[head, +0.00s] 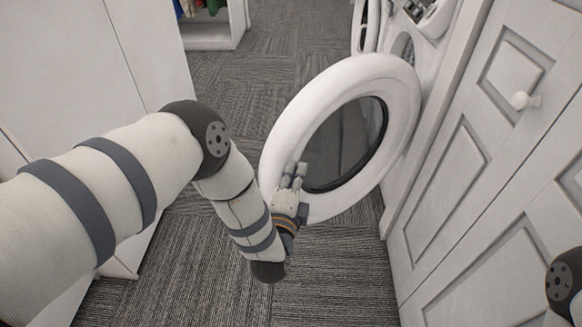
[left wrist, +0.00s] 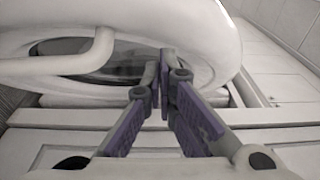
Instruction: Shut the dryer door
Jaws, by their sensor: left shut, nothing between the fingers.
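The dryer door (head: 395,88) is a thick white ring around a dark glass pane, and it stands swung open from the white machine front at the right. In the left wrist view the door (left wrist: 205,30) curves across the top, with its dark glass behind the fingers. My left gripper (head: 293,172) overlaps the door's lower-left rim in the head view. Its fingers (left wrist: 164,55) are together with nothing between them. Whether they touch the door, I cannot tell. My right gripper is out of view; part of my right arm shows at the lower right edge.
White panelled cabinet doors (head: 440,180) with a round knob (head: 522,100) line the right side. Another round white door (head: 368,22) stands farther back. Tall white panels (head: 90,60) stand at left. Grey carpet (head: 330,270) is clear below the door and toward the back.

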